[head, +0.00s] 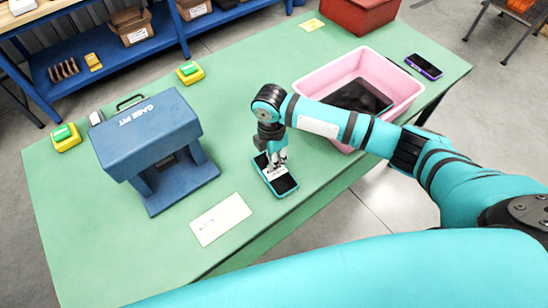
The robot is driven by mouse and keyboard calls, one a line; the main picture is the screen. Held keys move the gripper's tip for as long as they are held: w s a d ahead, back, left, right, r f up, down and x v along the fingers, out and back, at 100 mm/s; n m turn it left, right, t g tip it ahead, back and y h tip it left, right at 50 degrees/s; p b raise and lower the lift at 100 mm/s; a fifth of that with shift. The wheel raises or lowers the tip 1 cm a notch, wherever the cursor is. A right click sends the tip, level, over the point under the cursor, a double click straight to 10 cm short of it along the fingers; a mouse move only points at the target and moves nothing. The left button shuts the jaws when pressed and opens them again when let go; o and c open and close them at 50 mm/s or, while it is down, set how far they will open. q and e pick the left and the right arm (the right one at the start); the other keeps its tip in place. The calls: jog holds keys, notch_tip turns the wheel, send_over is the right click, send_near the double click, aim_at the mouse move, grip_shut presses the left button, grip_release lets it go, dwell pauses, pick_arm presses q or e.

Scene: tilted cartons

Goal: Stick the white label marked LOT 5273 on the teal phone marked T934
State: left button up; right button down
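A teal-edged phone (284,185) with a dark face lies on the green table, left of the pink bin. Its marking cannot be read. A small white label (277,172) with dark print is at the middle of its face, under my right gripper (277,165). The gripper points straight down with its fingertips at the label. I cannot tell whether the fingers are closed on the label, or whether it lies flat on the phone. The print is too small to read. My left gripper is not in view.
A white card (220,219) lies front left of the phone. A blue "CASE FIT" press (150,135) stands left. A pink bin (312,89) holds a dark flat device (360,97). A purple-edged phone (423,66) lies beyond it. Yellow-green buttons (189,72) (65,137) flank the press.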

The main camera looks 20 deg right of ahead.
jog(key=c, duration=1.4)
grip_release()
notch_tip(320, 180, up, 18)
jog(key=p, duration=0.8)
jog(key=shift+w+a, duration=0.15)
jog(key=shift+w, duration=0.2)
jog(key=shift+f, duration=0.1)
